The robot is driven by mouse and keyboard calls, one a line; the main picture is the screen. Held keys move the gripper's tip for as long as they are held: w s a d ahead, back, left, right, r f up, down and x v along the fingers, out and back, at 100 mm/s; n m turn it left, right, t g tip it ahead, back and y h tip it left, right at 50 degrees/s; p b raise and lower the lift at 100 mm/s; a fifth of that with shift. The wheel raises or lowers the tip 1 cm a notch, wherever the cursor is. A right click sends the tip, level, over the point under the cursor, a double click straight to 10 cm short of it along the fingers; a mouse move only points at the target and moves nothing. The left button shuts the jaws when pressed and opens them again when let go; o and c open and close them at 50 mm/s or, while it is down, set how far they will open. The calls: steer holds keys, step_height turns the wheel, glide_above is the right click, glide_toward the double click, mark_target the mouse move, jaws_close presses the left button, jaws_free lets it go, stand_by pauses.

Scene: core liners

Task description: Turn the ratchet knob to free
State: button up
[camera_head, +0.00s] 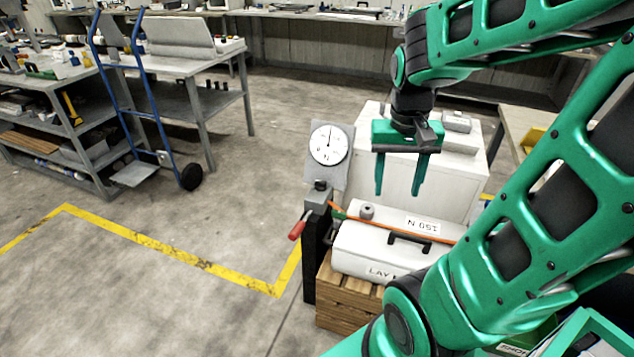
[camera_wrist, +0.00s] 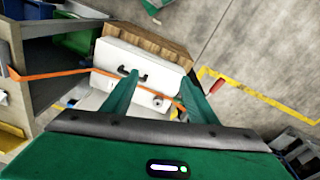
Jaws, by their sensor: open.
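A dark post at the crate's left side carries a small ratchet block (camera_head: 318,192) with a dark knob on top. A red-tipped lever (camera_head: 297,229) sticks out to its left; its red end also shows in the wrist view (camera_wrist: 217,86). An orange strap (camera_head: 445,238) runs from the post across a white case (camera_head: 365,252). A small grey knob (camera_head: 367,211) stands behind the case; I cannot tell which knob is the ratchet's. My gripper (camera_head: 399,194) is open and empty, pointing down above and behind the case, right of the post. The wrist view shows its spread fingers (camera_wrist: 161,74).
A dial gauge (camera_head: 329,145) stands upright behind the post. A white box (camera_head: 455,175) stands behind my gripper. The case lies on a wooden crate (camera_head: 345,297). Floor left of the post is clear, with yellow tape (camera_head: 180,255). A blue hand truck (camera_head: 130,110) stands farther off.

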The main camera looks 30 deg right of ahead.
steer(key=w+d+f+m+t+h, duration=0.1)
steer(key=w+d+f, duration=0.15)
steer(key=w, duration=0.75)
steer(key=w+d+f+m+h, duration=0.1)
steer(key=w+f, duration=0.2)
steer(key=w, duration=0.6)
steer(key=m+t, duration=0.1)
steer(key=t, duration=0.1)
glide_toward(321, 181)
steer(key=x, duration=0.8)
steer(key=shift+f, duration=0.3)
